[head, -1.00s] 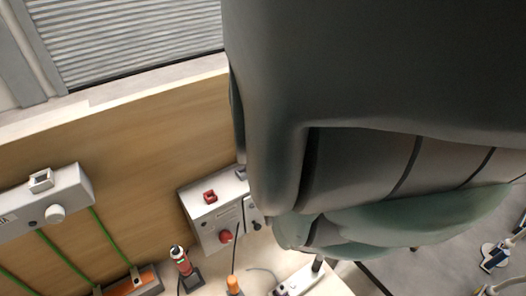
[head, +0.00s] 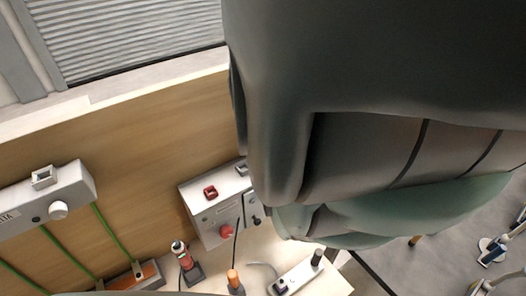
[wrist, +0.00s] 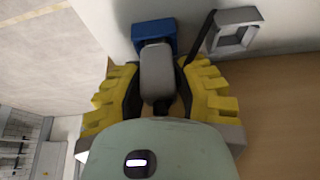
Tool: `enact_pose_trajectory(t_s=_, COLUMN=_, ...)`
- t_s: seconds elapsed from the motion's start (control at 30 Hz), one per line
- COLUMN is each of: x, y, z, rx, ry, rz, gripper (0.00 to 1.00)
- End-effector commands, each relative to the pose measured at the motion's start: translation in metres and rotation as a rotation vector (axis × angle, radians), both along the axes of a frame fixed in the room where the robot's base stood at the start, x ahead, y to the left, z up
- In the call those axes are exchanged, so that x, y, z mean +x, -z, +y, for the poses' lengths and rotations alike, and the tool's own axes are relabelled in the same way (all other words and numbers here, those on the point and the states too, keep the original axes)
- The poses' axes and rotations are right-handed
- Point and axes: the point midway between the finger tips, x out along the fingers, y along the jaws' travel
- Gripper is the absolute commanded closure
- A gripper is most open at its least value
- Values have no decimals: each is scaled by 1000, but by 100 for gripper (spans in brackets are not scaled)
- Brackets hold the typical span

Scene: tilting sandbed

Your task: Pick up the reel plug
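In the wrist view, a rounded grey plug body (wrist: 157,72) stands between the two yellow-and-black fingers of my gripper (wrist: 158,88), with a blue block (wrist: 154,33) directly beyond it against a pale surface. I take this to be the reel plug, though its lower part is hidden by my gripper's body. The fingers stand close on both sides of it, and I cannot tell whether they press on it. In the head view my own arm fills the upper right and hides the gripper.
A grey square frame (wrist: 236,31) stands right of the plug, with a black bar beside it. In the head view, a grey control box (head: 216,205), a red-and-black item (head: 184,261), an orange-topped item (head: 235,282) and a power strip (head: 297,279) are on the bench.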

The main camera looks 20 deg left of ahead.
Motion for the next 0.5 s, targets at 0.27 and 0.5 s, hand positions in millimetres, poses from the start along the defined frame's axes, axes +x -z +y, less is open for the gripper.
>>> enact_pose_trajectory(t_s=0.27, x=0, y=0, z=0, rx=0, ry=0, rz=0, gripper=100)
enact_pose_trajectory(t_s=0.5, x=0, y=0, z=0, rx=0, ry=0, rz=0, gripper=100)
